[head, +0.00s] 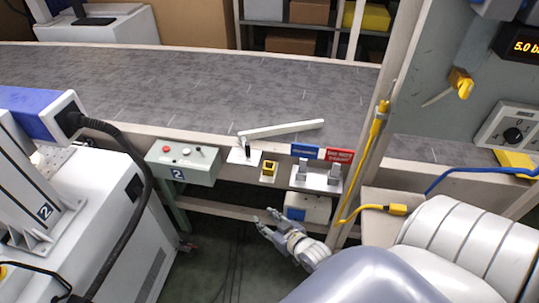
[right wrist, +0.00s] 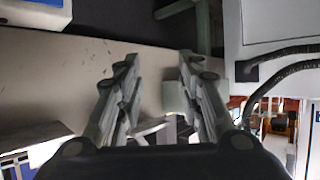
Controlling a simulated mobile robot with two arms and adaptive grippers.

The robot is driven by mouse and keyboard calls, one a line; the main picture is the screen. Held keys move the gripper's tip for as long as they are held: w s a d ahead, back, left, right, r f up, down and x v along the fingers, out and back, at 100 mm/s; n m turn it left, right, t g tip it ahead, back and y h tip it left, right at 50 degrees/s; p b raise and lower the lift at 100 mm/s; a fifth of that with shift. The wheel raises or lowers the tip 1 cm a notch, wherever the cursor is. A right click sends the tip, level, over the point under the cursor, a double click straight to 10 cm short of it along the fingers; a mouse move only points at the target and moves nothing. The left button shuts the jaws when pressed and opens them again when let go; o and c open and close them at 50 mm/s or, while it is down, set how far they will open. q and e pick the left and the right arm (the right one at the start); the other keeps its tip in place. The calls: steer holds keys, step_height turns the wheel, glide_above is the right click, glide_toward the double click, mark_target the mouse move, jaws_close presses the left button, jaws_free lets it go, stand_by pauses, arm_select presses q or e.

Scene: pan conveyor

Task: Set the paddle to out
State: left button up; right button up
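The paddle (head: 282,130) is a long pale bar. It lies over the near edge of the grey conveyor belt and points right and slightly back from a small pivot plate (head: 244,155) with a dark upright pin. My right gripper (head: 266,220) is open and empty, in front of and below the conveyor's front rail, apart from the paddle. In the right wrist view its two fingers (right wrist: 158,75) are spread, with a pale surface between and beyond them. I cannot make out the paddle in that view. My left gripper is not in view.
The grey belt (head: 120,85) is bare. A control box (head: 185,163) with buttons stands left of the pivot. A yellow block (head: 269,169), a metal bracket (head: 316,180) and blue and red labels are to its right. A post with yellow cable (head: 376,125) stands farther right.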

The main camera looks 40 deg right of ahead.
steer(key=s+a+f+g, duration=0.2)
steer(key=s+f, duration=0.2)
steer(key=f, duration=0.3)
steer(key=shift+a+f, duration=0.15)
steer(key=shift+a, duration=0.05)
